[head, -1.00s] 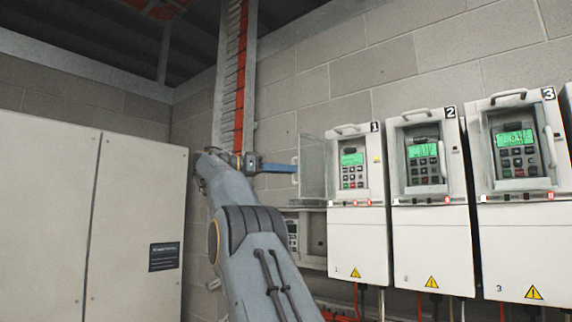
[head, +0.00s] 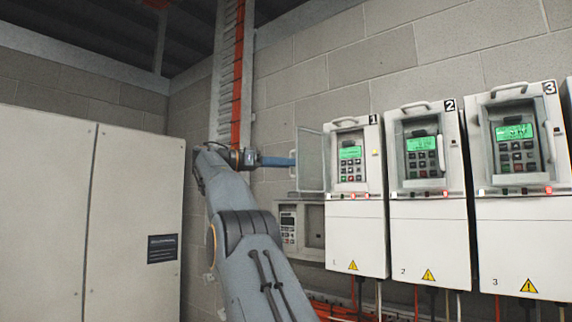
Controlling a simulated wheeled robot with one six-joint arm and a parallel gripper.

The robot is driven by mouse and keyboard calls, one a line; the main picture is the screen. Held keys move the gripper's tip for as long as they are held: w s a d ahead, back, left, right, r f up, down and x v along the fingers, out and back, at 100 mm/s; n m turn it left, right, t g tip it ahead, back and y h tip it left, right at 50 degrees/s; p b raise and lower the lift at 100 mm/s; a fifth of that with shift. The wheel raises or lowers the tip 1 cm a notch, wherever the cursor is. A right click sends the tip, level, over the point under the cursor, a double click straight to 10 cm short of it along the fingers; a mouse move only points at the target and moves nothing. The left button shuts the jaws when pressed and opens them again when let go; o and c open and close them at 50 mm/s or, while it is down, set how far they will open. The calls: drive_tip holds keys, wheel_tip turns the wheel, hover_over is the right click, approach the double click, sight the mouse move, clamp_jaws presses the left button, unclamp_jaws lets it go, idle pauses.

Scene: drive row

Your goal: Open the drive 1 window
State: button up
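Drive 1 (head: 357,235) is a white cabinet marked 1, with a lit green display and keypad (head: 352,165) showing uncovered. Its clear window (head: 311,158) stands swung out to the left of the cabinet, joined at the cabinet's left side. My gripper (head: 292,162) is at the window's far left edge, by its handle, with its blue end pointing right. The fingertips are small and seen from the side, so I cannot tell whether they are open or shut on the handle.
Drive 2 (head: 430,235) and drive 3 (head: 525,245) stand to the right with their windows over the panels. A small grey unit (head: 312,225) sits below the open window. A tall white cabinet (head: 75,220) fills the left. Bare wall lies above the drives.

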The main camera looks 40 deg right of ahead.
drive_tip(key=p+v, duration=0.5)
drive_tip(key=v, duration=0.3)
idle(0.4)
drive_tip(key=shift+w+a, duration=0.1)
drive_tip(key=shift+w, duration=0.1)
